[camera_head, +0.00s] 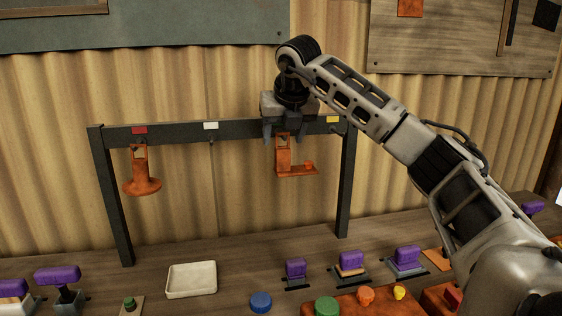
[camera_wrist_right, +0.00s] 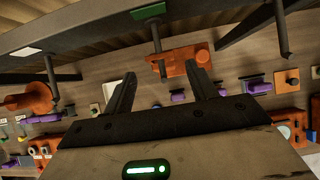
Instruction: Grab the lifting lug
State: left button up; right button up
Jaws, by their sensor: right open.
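An orange hanging piece (camera_head: 283,156) with a square eye at its top and an L-shaped foot hangs from the right part of a dark rack. It also shows in the right wrist view (camera_wrist_right: 178,58), just beyond the fingertips. It may be the lifting lug; I cannot tell for sure. A second orange piece (camera_head: 142,186) with a round flared foot hangs at the rack's left, also seen in the right wrist view (camera_wrist_right: 32,98). My right gripper (camera_head: 283,139) is open and points down at the rack, fingers either side of the L-footed piece's top; contact is unclear. My left gripper is out of view.
The dark rack (camera_head: 240,130) carries red, white and yellow tags on its crossbar; its middle spot is empty. Below, the bench holds a white tray (camera_head: 191,279), a blue disc (camera_head: 260,302) and several purple-handled items (camera_head: 296,268). A corrugated wall stands behind.

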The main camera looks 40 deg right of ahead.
aim_at(283, 148)
jog(key=shift+w+d+f, duration=0.25)
jog(key=shift+f, duration=0.2)
jog(key=p+x, duration=0.1)
jog(key=x, duration=0.2)
jog(key=shift+w+d+f, duration=0.1)
jog(key=shift+d+f, duration=0.15)
jog(key=shift+f, duration=0.1)
jog(key=shift+w+f+p, duration=0.25)
jog(key=shift+f+p, duration=0.05)
jog(key=shift+f, duration=0.05)
grip_shut()
jog(key=shift+r, duration=0.1)
